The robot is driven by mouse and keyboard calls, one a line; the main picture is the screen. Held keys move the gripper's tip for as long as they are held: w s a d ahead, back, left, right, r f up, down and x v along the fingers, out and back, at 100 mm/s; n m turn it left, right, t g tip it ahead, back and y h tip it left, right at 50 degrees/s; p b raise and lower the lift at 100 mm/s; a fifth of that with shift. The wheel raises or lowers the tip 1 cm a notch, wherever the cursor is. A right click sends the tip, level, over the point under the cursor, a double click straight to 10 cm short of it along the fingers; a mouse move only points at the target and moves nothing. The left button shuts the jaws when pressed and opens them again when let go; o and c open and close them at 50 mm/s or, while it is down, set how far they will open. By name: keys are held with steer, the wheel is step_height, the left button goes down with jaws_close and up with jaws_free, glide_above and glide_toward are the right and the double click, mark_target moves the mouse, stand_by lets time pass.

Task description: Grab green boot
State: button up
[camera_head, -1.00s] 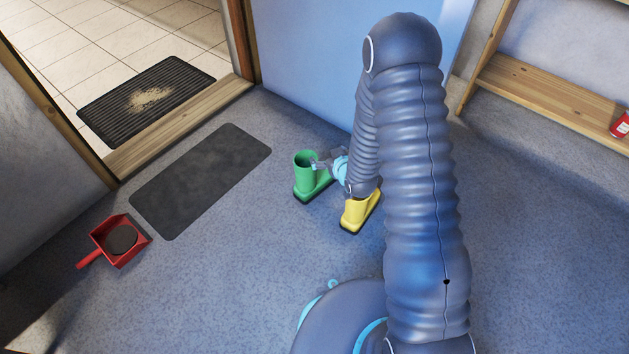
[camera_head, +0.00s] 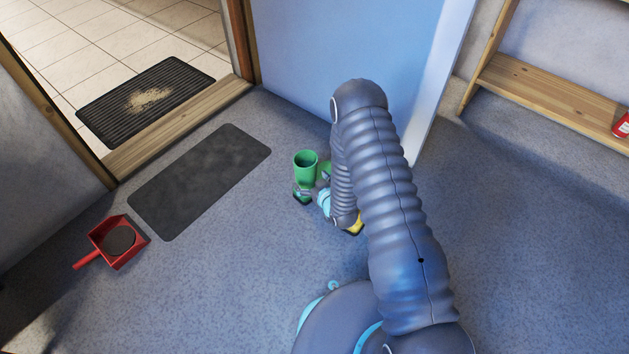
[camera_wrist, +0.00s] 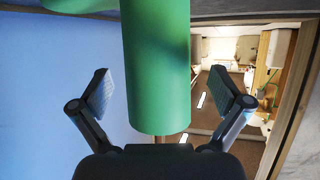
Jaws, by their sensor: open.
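The green boot (camera_head: 306,168) stands upright on the floor in the head view, its round top open. In the wrist view the green boot (camera_wrist: 158,70) fills the middle, its shaft lying between the two spread fingers. My gripper (camera_wrist: 161,95) is open, with a visible gap on each side of the shaft. In the head view my gripper (camera_head: 303,193) is low beside the boot, in front of its lower part. The yellow boot (camera_head: 355,228) is mostly hidden behind my arm.
A dark mat (camera_head: 200,180) and a red dustpan (camera_head: 117,243) lie to the left. Beyond the doorway is a striped doormat (camera_head: 146,99) with a sandy patch. A blue panel (camera_head: 350,45) stands behind the boots. A wooden bench (camera_head: 540,95) is at the right.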

steer(key=shift+d+f+x, duration=0.1)
steer(key=shift+f+x, duration=0.05)
steer(key=shift+x, duration=1.3)
steer(key=shift+d+f+x, duration=0.1)
steer(key=shift+d+x, duration=0.05)
steer(key=shift+x, duration=1.35)
steer(key=shift+r, duration=0.1)
steer(key=c, duration=1.9)
jaws_close()
steer(key=shift+r, duration=0.1)
